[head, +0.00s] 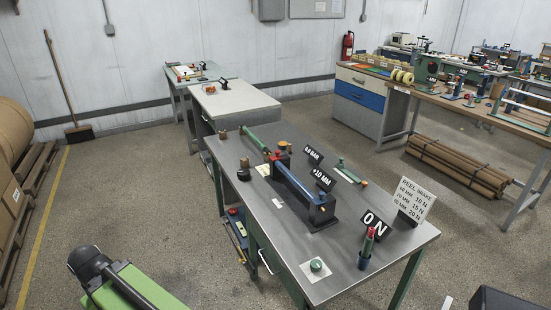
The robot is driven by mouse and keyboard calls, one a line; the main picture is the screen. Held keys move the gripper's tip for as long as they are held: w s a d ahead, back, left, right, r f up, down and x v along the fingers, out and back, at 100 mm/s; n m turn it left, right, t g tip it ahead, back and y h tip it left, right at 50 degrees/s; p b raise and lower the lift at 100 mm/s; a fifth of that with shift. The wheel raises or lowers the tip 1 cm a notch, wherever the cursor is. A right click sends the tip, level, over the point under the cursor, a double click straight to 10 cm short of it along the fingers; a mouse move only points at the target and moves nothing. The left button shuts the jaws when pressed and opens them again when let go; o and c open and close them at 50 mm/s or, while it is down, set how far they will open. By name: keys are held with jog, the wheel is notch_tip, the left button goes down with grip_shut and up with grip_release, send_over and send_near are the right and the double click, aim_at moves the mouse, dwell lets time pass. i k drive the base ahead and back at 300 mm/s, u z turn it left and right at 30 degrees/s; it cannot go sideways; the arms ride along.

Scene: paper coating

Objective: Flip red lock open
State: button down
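No part is clearly readable as a red lock from here. Small red parts show at the middle of the bench device: a red piece (279,154) sits where the green bar (255,139) meets the blue bar (298,183). A short upright post with a red top (371,233) stands near the bench's right front. Whether any of these is a lock, open or closed, is too small to tell. A green and black arm link of mine shows at the lower left; my gripper is out of view.
The grey metal bench (352,285) carries signs, including "0 N" (375,223) and a "REEL BRAKE" board (411,200), and a green knob (316,265). A white-topped table (236,102) stands behind. The floor left of the bench is clear.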

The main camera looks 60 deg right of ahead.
aim_at(277, 157)
jog(key=i, duration=0.9)
jog(key=u, duration=0.05)
